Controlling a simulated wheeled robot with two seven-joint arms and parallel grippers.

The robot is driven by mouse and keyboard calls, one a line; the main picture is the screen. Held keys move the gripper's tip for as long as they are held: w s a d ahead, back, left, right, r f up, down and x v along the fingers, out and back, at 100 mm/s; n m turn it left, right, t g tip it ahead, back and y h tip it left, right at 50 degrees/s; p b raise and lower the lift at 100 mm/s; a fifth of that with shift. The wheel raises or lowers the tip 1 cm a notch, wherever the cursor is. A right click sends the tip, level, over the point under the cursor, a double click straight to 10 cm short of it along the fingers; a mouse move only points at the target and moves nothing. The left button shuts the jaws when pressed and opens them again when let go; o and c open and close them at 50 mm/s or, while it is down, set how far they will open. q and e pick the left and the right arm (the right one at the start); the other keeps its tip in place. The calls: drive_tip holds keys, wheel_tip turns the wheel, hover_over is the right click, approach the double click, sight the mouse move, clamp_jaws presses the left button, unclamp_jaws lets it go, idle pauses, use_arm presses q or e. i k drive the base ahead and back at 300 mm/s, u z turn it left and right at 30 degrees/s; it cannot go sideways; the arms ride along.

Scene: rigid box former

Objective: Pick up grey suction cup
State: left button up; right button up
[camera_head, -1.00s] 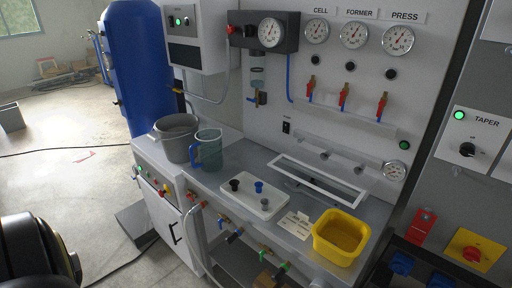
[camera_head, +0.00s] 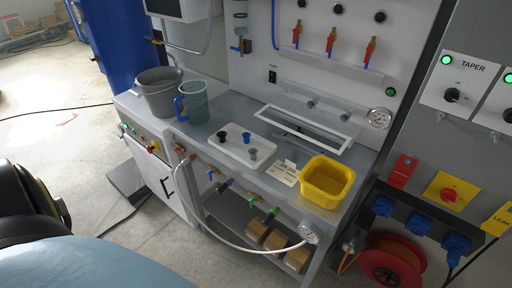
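The grey suction cup (camera_head: 253,154) stands on a white tray (camera_head: 235,152) on the grey bench. A blue suction cup (camera_head: 246,139) and a black one (camera_head: 222,137) share the tray, behind and to the left of it. Neither of my grippers shows in the head view. A dark rounded part and a pale blue part at the lower left seem to be my own arm, with no fingers visible.
A yellow bin (camera_head: 326,182) and a small card (camera_head: 284,172) are right of the tray. A blue jug (camera_head: 193,103) and a grey bucket (camera_head: 158,93) stand to its left. A slotted frame (camera_head: 305,128) lies behind. A hose reel (camera_head: 391,262) is at lower right.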

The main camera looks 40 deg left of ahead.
sight(253, 151)
drive_tip(key=u, duration=0.95)
drive_tip(key=i, duration=0.35)
drive_tip(key=k, duration=1.15)
drive_tip(key=z, duration=0.85)
drive_tip(key=i, duration=1.7)
drive_tip(key=u, duration=1.05)
